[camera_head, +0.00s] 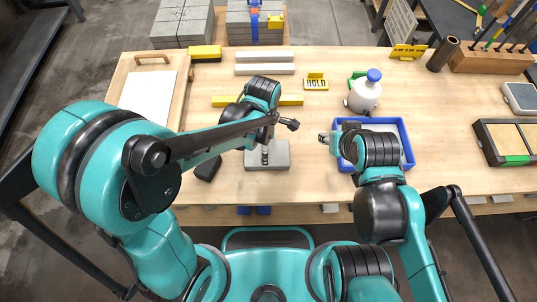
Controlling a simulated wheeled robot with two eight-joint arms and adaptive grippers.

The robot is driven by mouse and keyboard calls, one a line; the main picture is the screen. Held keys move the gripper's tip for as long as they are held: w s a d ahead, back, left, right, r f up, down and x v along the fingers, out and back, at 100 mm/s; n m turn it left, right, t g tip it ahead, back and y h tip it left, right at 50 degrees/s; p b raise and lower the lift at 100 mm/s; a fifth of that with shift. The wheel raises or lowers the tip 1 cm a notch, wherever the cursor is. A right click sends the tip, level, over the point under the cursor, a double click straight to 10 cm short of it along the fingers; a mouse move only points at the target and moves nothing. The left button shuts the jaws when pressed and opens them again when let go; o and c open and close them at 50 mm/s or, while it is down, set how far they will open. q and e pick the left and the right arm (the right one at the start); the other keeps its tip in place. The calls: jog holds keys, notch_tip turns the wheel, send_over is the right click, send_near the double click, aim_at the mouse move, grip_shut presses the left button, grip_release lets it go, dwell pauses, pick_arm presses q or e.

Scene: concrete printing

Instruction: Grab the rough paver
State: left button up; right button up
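A grey concrete block (255,162), which looks like the paver, lies flat on the wooden table in front of me. How rough its face is I cannot make out at this size. My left gripper (290,123) is at the end of the arm reaching across from the left, just above and beside the block in the picture. A dark shape overlaps the top of the block; I cannot tell whether it is part of my gripper. My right gripper (326,138) is at the left edge of a blue tray (408,148). The fingers of both are too small to read.
A dark object (208,167) lies left of the block. Behind are a yellow bar (288,100), pale bars (264,57), a HOLD sign (316,83) and a white bottle (364,95). A paper-covered board (147,94) is left; a black-rimmed case (506,143) is right.

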pick_arm(q)
jog(key=f, duration=0.1)
jog(key=f+b, duration=0.1)
jog(key=f, duration=0.1)
jog(key=f+b, duration=0.1)
jog(key=shift+s+d+f, duration=0.1)
jog(key=shift+d+f, duration=0.15)
jog(key=shift+f, duration=0.15)
jog(key=shift+r, duration=0.1)
jog(key=c, duration=1.7)
jog(key=shift+r, duration=0.15)
